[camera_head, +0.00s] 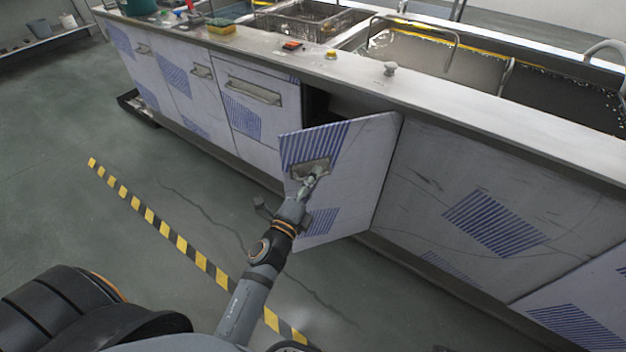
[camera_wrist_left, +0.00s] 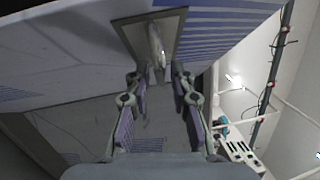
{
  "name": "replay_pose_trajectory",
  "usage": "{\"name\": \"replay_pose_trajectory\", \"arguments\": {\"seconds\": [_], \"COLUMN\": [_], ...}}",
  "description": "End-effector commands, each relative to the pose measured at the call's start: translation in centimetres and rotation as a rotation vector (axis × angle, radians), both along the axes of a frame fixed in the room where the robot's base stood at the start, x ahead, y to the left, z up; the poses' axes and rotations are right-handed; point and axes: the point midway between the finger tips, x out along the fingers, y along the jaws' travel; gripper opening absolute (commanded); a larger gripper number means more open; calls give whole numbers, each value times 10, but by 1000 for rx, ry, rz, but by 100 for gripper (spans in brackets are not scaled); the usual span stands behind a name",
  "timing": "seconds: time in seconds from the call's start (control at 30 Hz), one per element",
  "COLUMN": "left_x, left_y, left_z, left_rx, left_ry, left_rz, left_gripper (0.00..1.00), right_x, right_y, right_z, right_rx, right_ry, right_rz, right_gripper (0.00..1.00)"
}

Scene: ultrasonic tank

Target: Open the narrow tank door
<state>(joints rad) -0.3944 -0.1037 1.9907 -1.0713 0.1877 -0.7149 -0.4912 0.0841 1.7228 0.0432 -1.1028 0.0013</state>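The narrow tank door (camera_head: 350,165) is a pale panel with blue-striped patches, in the middle of the head view. It stands partly open, swung out from the cabinet front, with a dark gap along its upper left. Its recessed metal handle (camera_head: 311,167) is near the upper left edge; the handle also shows in the left wrist view (camera_wrist_left: 152,38). My left gripper (camera_head: 312,182) is at the handle. In the left wrist view its two fingers (camera_wrist_left: 160,80) are apart, tips close to the recess. Contact is unclear. My right gripper is not in view.
Closed cabinet doors (camera_head: 258,105) lie left of the open door, and fixed panels (camera_head: 480,205) to its right. The steel counter (camera_head: 420,98) with water tanks runs above. A yellow-black floor stripe (camera_head: 180,243) crosses open floor at left.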

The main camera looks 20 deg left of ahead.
Motion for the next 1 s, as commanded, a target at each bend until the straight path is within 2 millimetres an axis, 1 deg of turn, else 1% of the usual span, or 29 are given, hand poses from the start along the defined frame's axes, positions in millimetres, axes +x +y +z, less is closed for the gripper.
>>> {"name": "replay_pose_trajectory", "arguments": {"seconds": [0.27, 0.37, 0.47, 0.7, 0.8, 0.9, 1.0], "left_x": [0, -4, -17, -74, -95, -109, -116], "left_y": [0, 0, 1, 8, 11, 12, 13], "left_z": [0, -1, -4, -12, -14, -15, -15], "left_rx": [0, 1, 0, 0, 0, 1, -1], "left_ry": [0, 1, 4, 6, 4, 2, 1], "left_rz": [-1, -2, -3, -3, -2, -4, -1], "left_gripper": [33, 33, 33, 33, 33, 33, 33], "right_x": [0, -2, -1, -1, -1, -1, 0], "right_y": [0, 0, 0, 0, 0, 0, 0], "right_z": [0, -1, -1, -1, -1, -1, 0], "right_rx": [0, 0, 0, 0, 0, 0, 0], "right_ry": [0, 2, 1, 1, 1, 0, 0], "right_rz": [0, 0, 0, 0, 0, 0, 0], "right_gripper": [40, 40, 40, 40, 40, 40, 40]}}
